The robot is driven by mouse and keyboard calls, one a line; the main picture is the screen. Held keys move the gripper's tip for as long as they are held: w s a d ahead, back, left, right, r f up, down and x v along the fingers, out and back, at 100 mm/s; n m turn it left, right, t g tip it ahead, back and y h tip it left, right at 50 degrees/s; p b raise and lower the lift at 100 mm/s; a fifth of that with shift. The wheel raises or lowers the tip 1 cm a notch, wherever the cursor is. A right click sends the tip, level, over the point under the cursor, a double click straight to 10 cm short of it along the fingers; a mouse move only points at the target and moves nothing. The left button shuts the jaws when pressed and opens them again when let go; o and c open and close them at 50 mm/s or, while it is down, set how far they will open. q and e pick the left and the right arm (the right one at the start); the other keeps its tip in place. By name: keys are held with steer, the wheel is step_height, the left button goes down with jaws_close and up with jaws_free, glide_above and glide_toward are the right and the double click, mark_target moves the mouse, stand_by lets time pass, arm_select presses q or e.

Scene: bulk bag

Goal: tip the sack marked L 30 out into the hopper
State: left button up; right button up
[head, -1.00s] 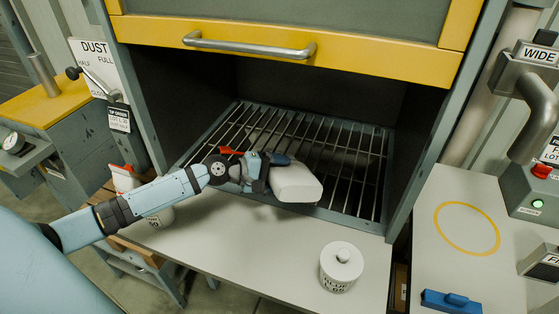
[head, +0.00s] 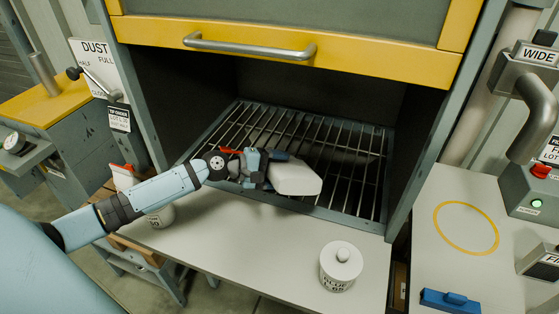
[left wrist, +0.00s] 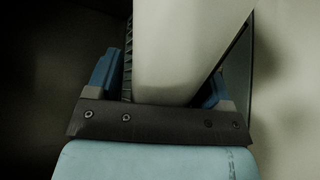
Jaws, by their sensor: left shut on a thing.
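A pale sack (head: 297,178) is held by my left gripper (head: 268,168) over the front of the hopper's grate (head: 330,165). The sack lies roughly level, its free end pointing right. In the left wrist view the sack (left wrist: 185,50) sits between the two blue fingers, which are shut on it. No marking on the sack is readable, so I cannot tell if it is L 30. The hopper opening (head: 370,110) is dark behind the bars. My right gripper is not in view.
A yellow-framed hood with a metal handle (head: 250,47) hangs above the opening. A bench with a yellow ring (head: 466,229) and blue block (head: 450,301) is right.

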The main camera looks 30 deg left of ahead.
arm_select(q)
steer(key=shift+w+a+r+n+h+p, duration=0.3)
steer(key=shift+a+r+n+p, duration=0.1)
steer(key=shift+r+n, duration=0.2)
stand_by(0.6)
steer(key=shift+w+r, duration=0.1)
steer(key=shift+r, duration=0.05)
steer(key=shift+s+d+f+m, duration=0.3)
steer(key=shift+f, duration=0.35)
steer(key=shift+s+d+f+m, duration=0.2)
steer(key=shift+f+m, duration=0.1)
steer(key=shift+m, duration=0.1)
steer(key=shift+s+d+f+m+t+y, duration=0.2)
steer(key=shift+d+f+m+t+y, duration=0.1)
steer(key=shift+f+m+y, duration=0.4)
steer(key=shift+s+d+f+m+y, duration=0.2)
steer(key=shift+f+m+y, duration=0.15)
steer(key=shift+m, duration=0.55)
